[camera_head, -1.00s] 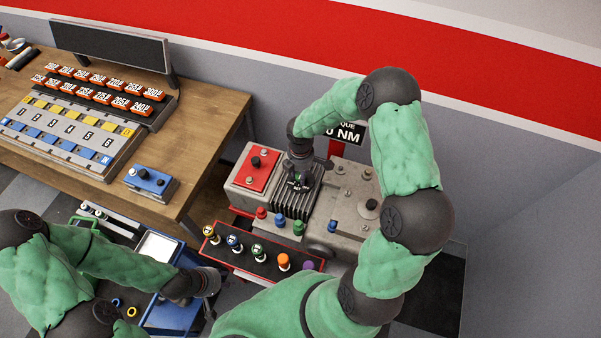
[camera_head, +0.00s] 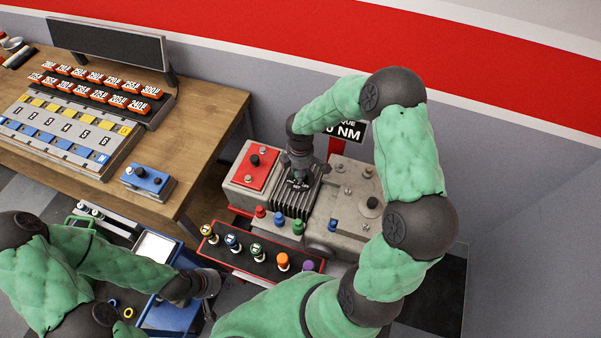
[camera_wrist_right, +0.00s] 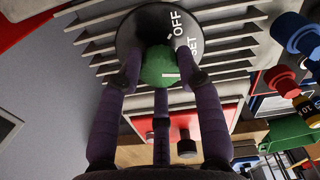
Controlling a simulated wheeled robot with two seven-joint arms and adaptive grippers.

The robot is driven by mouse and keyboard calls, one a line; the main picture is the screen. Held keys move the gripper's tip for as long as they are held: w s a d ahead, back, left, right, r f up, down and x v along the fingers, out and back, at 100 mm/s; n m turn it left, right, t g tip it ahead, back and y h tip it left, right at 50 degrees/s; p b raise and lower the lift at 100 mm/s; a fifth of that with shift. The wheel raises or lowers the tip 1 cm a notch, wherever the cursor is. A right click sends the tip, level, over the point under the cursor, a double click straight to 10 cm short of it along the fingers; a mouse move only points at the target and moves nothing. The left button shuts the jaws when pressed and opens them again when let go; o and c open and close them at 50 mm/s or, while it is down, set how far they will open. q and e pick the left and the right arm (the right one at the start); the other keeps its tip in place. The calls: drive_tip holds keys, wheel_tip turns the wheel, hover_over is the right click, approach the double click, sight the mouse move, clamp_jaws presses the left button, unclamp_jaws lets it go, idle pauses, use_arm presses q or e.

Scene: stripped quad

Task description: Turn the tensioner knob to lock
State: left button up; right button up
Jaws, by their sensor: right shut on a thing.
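A green knob (camera_wrist_right: 158,64) sits on a round dark dial (camera_wrist_right: 128,42) in the right wrist view. The dial carries white letters; "OFF" and part of a word ending in "SET" show. A white mark on the knob points to the right in that view. My right gripper (camera_wrist_right: 160,76) has its fingers around the knob and is shut on it. In the head view this gripper (camera_head: 299,181) is over the finned block (camera_head: 286,205) of the grey machine, and it hides the knob. My left gripper (camera_head: 210,291) hangs low, away from the machine; its fingers are too small to read.
A red plate (camera_head: 256,166) with a black knob is left of the fins. A rack (camera_head: 222,258) of several coloured-top pieces lies in front. A workbench (camera_head: 205,148) stands at left, with a blue box (camera_head: 149,181). The grey wall is behind the machine.

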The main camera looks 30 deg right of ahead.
drive_tip(key=m+b, duration=0.2)
drive_tip(key=m, duration=0.2)
drive_tip(key=shift+a+f+b, duration=0.1)
drive_tip(key=shift+f+b, duration=0.05)
drive_tip(key=shift+b, duration=0.2)
drive_tip(key=shift+m+b, duration=0.75)
drive_tip(key=shift+m, duration=0.85)
drive_tip(key=o, duration=1)
drive_tip(key=shift+c, duration=0.2)
drive_tip(key=shift+o, duration=0.9)
drive_tip(key=shift+w, duration=0.15)
drive_tip(key=shift+r, duration=0.25)
